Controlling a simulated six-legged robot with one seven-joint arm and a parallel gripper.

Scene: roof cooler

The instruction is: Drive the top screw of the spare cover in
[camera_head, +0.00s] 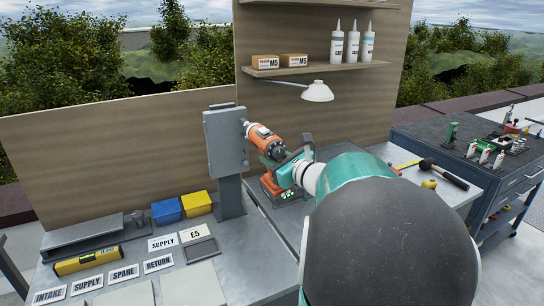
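A grey upright box (224,143) stands on a grey post (231,196) at the middle of the bench. An orange and green power drill (263,140) is level, its nose pointing left at the upper right side of this box. The drill tip is at or very near the box; I cannot tell whether it touches a screw. My gripper (287,166) is around the drill's handle and appears shut on it. My arm hides part of the drill and bench. The screw is not visible, and I cannot make out the spare cover. A "SPARE" label (123,273) lies on the bench.
Blue (166,211) and yellow (197,204) bins stand left of the post. A yellow level (87,261) lies at the left. A lamp (317,92) hangs under the shelf (315,70). A hammer (443,174) lies at the right.

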